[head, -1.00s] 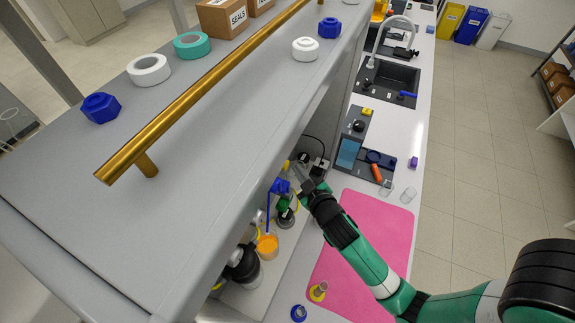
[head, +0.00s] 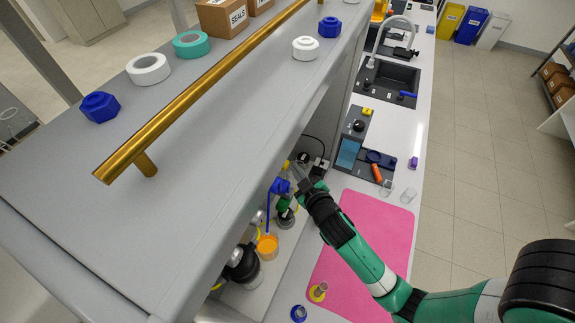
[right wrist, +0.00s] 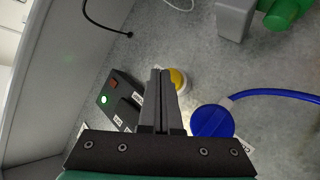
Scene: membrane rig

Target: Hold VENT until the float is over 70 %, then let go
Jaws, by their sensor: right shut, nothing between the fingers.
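My right gripper (head: 300,184) reaches under the shelf into the rig, its fingers shut and empty. In the right wrist view its closed fingertips (right wrist: 160,72) lie just left of a yellow round cap on a white base (right wrist: 180,80), overlapping its edge; I cannot tell whether they touch. No VENT label is readable. A black box (right wrist: 122,104) with a lit green light and a red switch stands to the left. A blue round handle (right wrist: 212,122) with a blue hose lies to the right. I cannot make out the float or its reading. My left gripper is not in view.
The grey shelf (head: 215,125) with a gold rail (head: 200,90) overhangs the rig and hides part of it. A pink mat (head: 375,225) lies on the bench under my right arm. A green fitting (right wrist: 285,12) shows in the wrist view.

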